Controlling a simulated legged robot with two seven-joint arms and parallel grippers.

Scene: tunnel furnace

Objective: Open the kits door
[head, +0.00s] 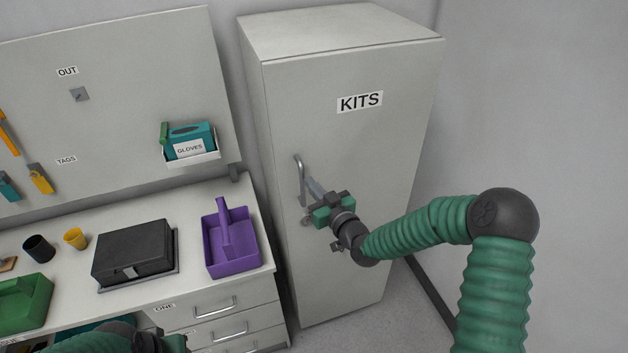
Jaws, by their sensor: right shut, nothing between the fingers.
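The kits cabinet is a tall grey-white cabinet with a door (350,150) labelled KITS, and the door looks closed. A vertical metal bar handle (298,168) is on the door's left side, with a small round fitting (305,221) below it. My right gripper (308,184) is shut and empty, with its fingertips right at the handle. I cannot tell whether they touch it, and the gripper hides the handle's lower part. My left gripper (172,343) shows only partly at the bottom edge, in front of the workbench, and its fingers are not clear.
A workbench (190,208) with drawers stands left of the cabinet. It bears a purple caddy (232,252), a black case (133,252), cups and a green caddy (22,308). A gloves box (190,143) hangs on the board above. Floor is free at the cabinet's right.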

